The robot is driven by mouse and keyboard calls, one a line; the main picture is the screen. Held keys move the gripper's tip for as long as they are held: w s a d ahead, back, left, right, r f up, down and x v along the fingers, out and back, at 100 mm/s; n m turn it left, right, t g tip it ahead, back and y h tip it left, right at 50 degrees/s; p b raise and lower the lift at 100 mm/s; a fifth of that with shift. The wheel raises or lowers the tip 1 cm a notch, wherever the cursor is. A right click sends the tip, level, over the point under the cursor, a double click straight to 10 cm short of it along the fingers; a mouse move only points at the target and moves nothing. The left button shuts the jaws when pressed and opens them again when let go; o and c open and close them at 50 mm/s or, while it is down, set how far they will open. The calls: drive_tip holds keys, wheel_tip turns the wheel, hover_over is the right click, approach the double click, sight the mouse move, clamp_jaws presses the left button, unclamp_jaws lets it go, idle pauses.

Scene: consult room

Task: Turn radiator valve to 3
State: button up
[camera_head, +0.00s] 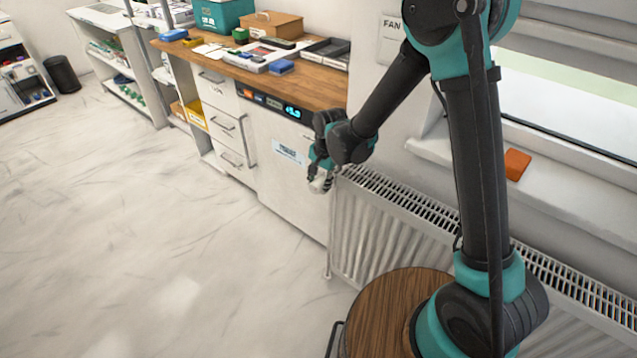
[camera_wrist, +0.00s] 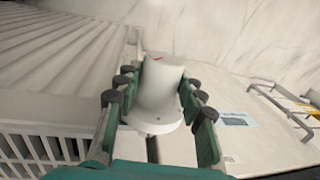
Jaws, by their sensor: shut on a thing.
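The white radiator valve (camera_head: 321,181) is at the left end of the radiator (camera_head: 385,235), low beside the counter. It fills the middle of the wrist view (camera_wrist: 160,88) as a white knob with a small red mark near its far end and a wider collar at its base. My gripper (camera_head: 318,168) reaches down to it, and its two fingers stand on either side of the knob in the wrist view (camera_wrist: 157,98). The fingers are shut on the valve. The numbers on the knob cannot be read in either view.
The wooden counter (camera_head: 318,88) with trays and boxes stands left of the radiator. A white cabinet front with a blue label (camera_head: 289,152) is close to my gripper. An orange block (camera_head: 517,164) lies on the windowsill. The floor at left is clear.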

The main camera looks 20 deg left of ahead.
drive_tip(key=shift+s+d+f+t+y, duration=0.15)
drive_tip(key=shift+t+y, duration=0.35)
drive_tip(key=shift+y, duration=0.7)
drive_tip(key=shift+w+d+t+y, duration=0.15)
drive_tip(key=shift+t+y, duration=0.35)
drive_tip(key=shift+y, duration=0.7)
drive_tip(key=shift+s, duration=0.1)
drive_tip(key=o, duration=1.2)
drive_tip(key=shift+c, duration=0.2)
drive_tip(key=v, duration=1.2)
drive_tip(key=shift+d, duration=0.2)
drive_tip(key=shift+f, duration=0.1)
